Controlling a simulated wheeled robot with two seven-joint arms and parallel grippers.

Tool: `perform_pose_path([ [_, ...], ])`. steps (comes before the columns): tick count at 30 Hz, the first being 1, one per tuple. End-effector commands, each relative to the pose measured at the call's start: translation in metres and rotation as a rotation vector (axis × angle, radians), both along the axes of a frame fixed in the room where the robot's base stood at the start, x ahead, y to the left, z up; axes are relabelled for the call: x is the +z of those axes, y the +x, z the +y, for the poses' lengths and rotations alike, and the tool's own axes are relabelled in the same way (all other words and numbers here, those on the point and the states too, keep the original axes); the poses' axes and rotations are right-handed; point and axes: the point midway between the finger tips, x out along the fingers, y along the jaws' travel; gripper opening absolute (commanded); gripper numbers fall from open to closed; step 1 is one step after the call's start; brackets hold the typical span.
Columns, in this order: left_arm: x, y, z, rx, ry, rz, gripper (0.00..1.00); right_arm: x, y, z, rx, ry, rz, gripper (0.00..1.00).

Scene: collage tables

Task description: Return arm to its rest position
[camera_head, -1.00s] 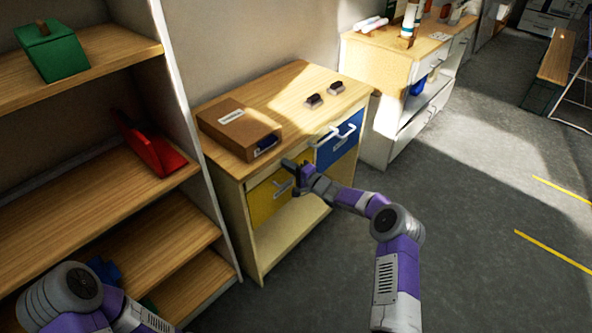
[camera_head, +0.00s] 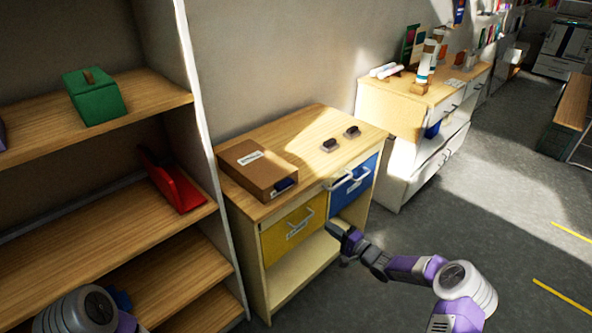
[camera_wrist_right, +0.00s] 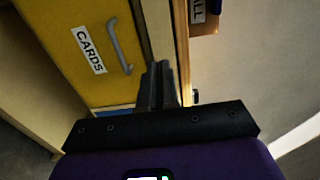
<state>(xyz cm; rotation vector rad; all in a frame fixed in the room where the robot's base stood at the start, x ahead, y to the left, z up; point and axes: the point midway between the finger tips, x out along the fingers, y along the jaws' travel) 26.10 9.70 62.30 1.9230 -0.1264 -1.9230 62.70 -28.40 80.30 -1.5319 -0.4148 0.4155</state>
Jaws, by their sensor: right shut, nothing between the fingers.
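My right gripper (camera_head: 336,230) is shut and empty in front of the small wooden cabinet, below its blue drawer (camera_head: 352,186). In the right wrist view its two fingers (camera_wrist_right: 158,84) are together, pointing toward the gap beside the yellow drawer (camera_wrist_right: 78,45) labelled CARDS. The fingers appear apart from the handle (camera_wrist_right: 119,46). The yellow drawer also shows in the head view (camera_head: 290,234) and looks shut. The blue drawer's front stands slightly proud of the yellow one. My left arm shows only at the lower left; its gripper is out of view.
A brown box (camera_head: 257,168) and two small dark-topped blocks (camera_head: 329,145) (camera_head: 352,131) lie on the cabinet top. A shelf with a green box (camera_head: 95,95) and a red object (camera_head: 172,182) stands to the left. Open grey floor (camera_head: 420,225) lies to the right.

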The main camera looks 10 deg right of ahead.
Motion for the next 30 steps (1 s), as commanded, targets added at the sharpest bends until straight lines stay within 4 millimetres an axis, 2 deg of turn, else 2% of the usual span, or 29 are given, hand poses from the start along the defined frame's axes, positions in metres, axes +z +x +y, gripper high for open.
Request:
perform_pose_path([
  [2,0.0,0.0,0.0,0.0,0.0,0.0,0.43,-0.001,0.0,0.001,0.003,0.0,0.002,0.0],
  [5,0.0,0.0,0.0,0.0,0.0,0.0,0.43,-0.009,-0.005,0.015,0.04,-0.007,0.039,0.0],
  [8,0.001,0.0,0.0,0.0,0.0,0.0,0.43,-0.03,-0.022,0.05,0.139,-0.026,0.14,0.0],
  [10,0.002,0.0,0.0,0.0,0.0,0.0,0.43,-0.052,-0.045,0.084,0.238,-0.06,0.249,0.0],
  [12,0.004,0.0,0.0,0.0,0.0,0.0,0.43,-0.079,-0.078,0.118,0.344,-0.113,0.38,0.0],
  [14,0.005,0.0,0.0,0.0,0.0,0.0,0.43,-0.1,-0.11,0.143,0.431,-0.174,0.492,0.0],
  [15,0.006,0.0,0.0,0.0,0.0,0.0,0.43,-0.115,-0.134,0.157,0.484,-0.225,0.567,0.0],
  [18,0.008,0.0,0.0,0.0,0.0,0.0,0.43,-0.146,-0.198,0.179,0.6,-0.383,0.734,0.0],
  [21,0.01,0.0,0.0,0.0,0.0,0.0,0.43,-0.167,-0.254,0.185,0.673,-0.555,0.845,0.0],
  [24,0.012,0.0,0.0,0.0,0.0,0.0,0.43,-0.176,-0.298,0.182,0.712,-0.723,0.893,0.0],
  [27,0.014,0.0,0.0,0.0,0.0,0.0,0.43,-0.178,-0.329,0.179,0.728,-0.856,0.882,0.0],
  [30,0.015,0.0,0.0,0.0,0.0,0.0,0.43,-0.174,-0.348,0.18,0.733,-0.935,0.842,0.0],
])
